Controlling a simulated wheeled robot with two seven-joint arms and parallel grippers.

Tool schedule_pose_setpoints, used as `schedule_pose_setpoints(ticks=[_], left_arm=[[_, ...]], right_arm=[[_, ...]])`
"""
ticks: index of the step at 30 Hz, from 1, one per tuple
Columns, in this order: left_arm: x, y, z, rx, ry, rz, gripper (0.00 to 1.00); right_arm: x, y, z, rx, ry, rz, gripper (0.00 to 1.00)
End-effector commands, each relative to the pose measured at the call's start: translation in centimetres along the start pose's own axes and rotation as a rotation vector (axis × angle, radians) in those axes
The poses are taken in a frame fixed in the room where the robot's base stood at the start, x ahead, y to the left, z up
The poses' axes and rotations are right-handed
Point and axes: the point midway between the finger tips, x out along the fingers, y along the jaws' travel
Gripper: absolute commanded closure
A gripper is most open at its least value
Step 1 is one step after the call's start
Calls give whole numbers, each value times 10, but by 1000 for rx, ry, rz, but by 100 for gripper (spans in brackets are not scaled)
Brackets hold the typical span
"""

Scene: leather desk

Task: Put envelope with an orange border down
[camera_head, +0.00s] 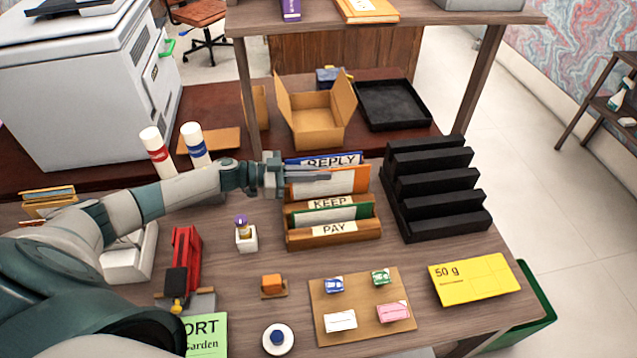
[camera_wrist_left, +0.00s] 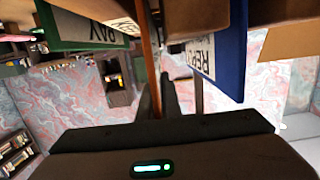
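The envelope with an orange border (camera_head: 345,183) stands upright in the wooden letter sorter (camera_head: 309,242), between the REPLY and KEEP labels. Part of it is hidden by my gripper. My left gripper (camera_head: 325,175) reaches in from the left, with its fingers closed at the envelope's upper left part. In the left wrist view, the thin orange-brown edge of the envelope (camera_wrist_left: 150,50) runs down between the two close fingers (camera_wrist_left: 162,88), so it looks pinched. Whether its lower edge touches the sorter is hidden. My right gripper is not in view.
A blue envelope (camera_head: 352,158) and a green one (camera_head: 358,211) stand in the sorter's other slots. A black stepped rack (camera_head: 440,190) is close on the right. A small bottle in a white holder (camera_head: 245,238) and a red stapler (camera_head: 187,258) stand nearer.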

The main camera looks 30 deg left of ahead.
Motion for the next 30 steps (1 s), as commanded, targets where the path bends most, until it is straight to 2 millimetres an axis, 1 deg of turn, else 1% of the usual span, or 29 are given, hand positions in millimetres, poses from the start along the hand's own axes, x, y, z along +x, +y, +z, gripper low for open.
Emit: schedule_pose_setpoints(ticks=[10,24,25,27,30], left_arm=[[6,0,36,-2,0,-1,100],[7,1,42,-2,0,0,100],[6,1,42,-1,0,0,91],[6,0,41,-1,0,0,77],[6,0,41,-1,0,-3,77]], right_arm=[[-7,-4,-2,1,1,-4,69],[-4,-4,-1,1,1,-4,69],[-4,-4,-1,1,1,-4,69],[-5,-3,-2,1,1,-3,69],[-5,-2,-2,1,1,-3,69]])
